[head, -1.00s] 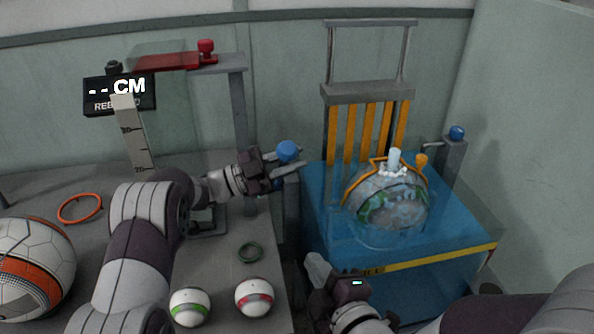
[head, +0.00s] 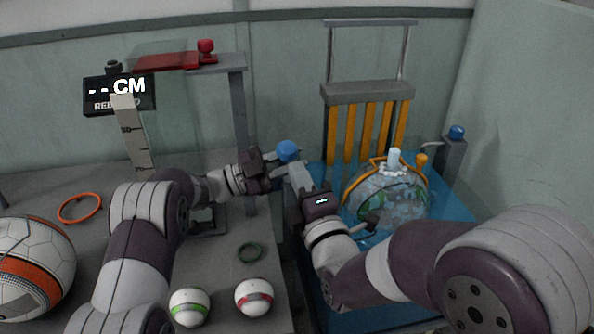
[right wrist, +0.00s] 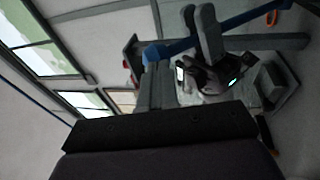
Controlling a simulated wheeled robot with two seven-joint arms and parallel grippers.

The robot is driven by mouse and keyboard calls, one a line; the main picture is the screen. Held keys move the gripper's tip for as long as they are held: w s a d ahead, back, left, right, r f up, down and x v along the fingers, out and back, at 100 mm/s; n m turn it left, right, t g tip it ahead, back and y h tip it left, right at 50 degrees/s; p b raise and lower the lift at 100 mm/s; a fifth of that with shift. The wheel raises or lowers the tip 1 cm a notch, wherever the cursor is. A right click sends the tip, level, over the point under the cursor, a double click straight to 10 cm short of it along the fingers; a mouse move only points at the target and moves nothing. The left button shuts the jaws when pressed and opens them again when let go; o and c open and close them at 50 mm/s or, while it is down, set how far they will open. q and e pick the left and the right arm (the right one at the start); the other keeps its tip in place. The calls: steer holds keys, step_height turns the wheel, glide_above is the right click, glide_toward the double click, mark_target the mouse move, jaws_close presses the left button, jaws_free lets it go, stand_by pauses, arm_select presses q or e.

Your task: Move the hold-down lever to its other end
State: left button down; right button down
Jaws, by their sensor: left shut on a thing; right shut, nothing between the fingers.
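A lever with a blue knob (head: 287,151) stands at the left edge of the blue press base; I take it as the hold-down lever. My left gripper (head: 275,167) is shut on it from the left, just below the knob. In the right wrist view, a blue bar (right wrist: 242,20) passes by the left gripper's grey fingers (right wrist: 205,32). My right gripper (head: 297,174) is shut and empty, its tips close to the left gripper and the lever; whether it touches them I cannot tell. The lever's lower part is hidden by my arms.
A second blue knob (head: 456,132) tops a grey post at right.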

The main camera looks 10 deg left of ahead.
mark_target(293, 154)
steer(key=shift+w+a+r, duration=0.15)
steer(key=shift+w+a, duration=0.15)
steer(key=shift+w, duration=0.3)
arm_select(q)
steer(key=shift+d, duration=0.1)
arm_select(e)
steer(key=shift+w+r, duration=0.45)
steer(key=shift+r, duration=0.15)
arm_select(q)
steer(key=shift+s+d+f, duration=0.1)
steer(key=shift+s+f, duration=0.05)
steer(key=shift+f, duration=0.05)
arm_select(e)
steer(key=shift+w+a+r, duration=0.1)
steer(key=shift+w+r, duration=0.15)
arm_select(q)
steer(key=c, duration=1.1)
jaws_free()
steer(key=shift+o, duration=0.2)
arm_select(e)
steer(key=shift+a, duration=0.1)
steer(key=shift+s, duration=0.1)
